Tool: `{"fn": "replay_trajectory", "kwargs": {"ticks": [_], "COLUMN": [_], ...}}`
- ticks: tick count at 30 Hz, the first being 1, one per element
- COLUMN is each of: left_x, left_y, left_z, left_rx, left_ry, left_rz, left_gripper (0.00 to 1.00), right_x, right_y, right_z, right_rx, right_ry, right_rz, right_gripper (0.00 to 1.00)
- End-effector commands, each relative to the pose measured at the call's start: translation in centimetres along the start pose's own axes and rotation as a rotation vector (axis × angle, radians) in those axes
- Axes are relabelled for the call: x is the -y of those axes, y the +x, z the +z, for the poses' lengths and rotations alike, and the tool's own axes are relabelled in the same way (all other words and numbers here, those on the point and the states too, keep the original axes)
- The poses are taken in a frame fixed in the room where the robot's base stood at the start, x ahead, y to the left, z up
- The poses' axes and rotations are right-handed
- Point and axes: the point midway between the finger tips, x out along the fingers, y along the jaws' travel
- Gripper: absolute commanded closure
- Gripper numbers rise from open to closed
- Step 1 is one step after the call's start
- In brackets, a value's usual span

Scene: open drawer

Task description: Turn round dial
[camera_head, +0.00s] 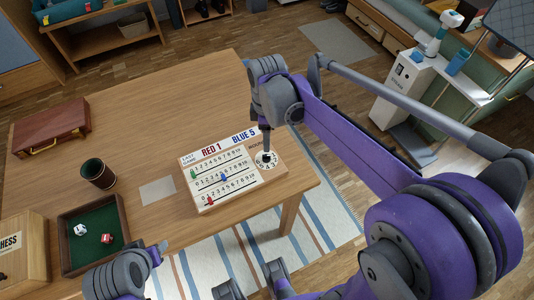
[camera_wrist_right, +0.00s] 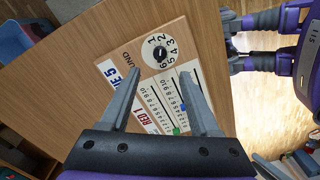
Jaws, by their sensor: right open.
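A pale score board (camera_head: 228,170) with printed "RED 1" and "BLUE 5" lies on the wooden table. At its right end is the round white dial (camera_head: 272,163), ringed with numbers, with a black knob in its centre. The dial also shows in the right wrist view (camera_wrist_right: 161,53). My right gripper (camera_head: 266,150) points down at the dial. In the right wrist view its fingers (camera_wrist_right: 161,71) are apart and empty, with the dial just beyond the tips; I cannot tell whether they touch it. My left gripper (camera_head: 160,246) is at the lower left, its jaws unclear.
A green-lined tray (camera_head: 122,215) with two dice, a dark cup (camera_head: 98,173), a brown case (camera_head: 51,129) and a chess box (camera_head: 22,250) stand to the left. A grey card (camera_head: 158,190) lies beside the board. Red, blue and green pegs stand on the board. The table behind it is clear.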

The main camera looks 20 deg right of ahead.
Motion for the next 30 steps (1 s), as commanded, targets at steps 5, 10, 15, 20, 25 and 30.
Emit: {"fn": "replay_trajectory", "kwargs": {"ticks": [5,10,15,20,25,30], "left_x": [0.0,0.0,0.0,0.0,0.0,0.0], "left_y": [0.4,0.8,1.0,1.1,1.1,1.1], "left_z": [0.3,0.5,0.7,0.7,0.7,0.7], "left_rx": [0.002,0.003,0.004,0.004,0.004,0.004], "left_ry": [0.0,0.0,0.0,0.0,0.0,0.0], "left_rz": [0.0,0.0,0.0,0.0,0.0,0.0], "left_gripper": [0.5,0.5,0.5,0.5,0.5,0.5], "right_x": [0.0,0.0,0.0,0.0,0.0,0.0], "right_y": [3.5,6.6,8.7,9.4,9.5,9.4], "right_z": [0.0,0.0,0.0,0.0,0.0,0.0], "right_rx": [0.0,-0.001,-0.001,-0.001,-0.001,-0.001], "right_ry": [0.001,0.002,0.002,0.002,0.003,0.003], "right_rz": [0.001,0.002,0.002,0.002,0.002,0.002], "right_gripper": [0.37,0.37,0.37,0.37,0.37,0.53]}}
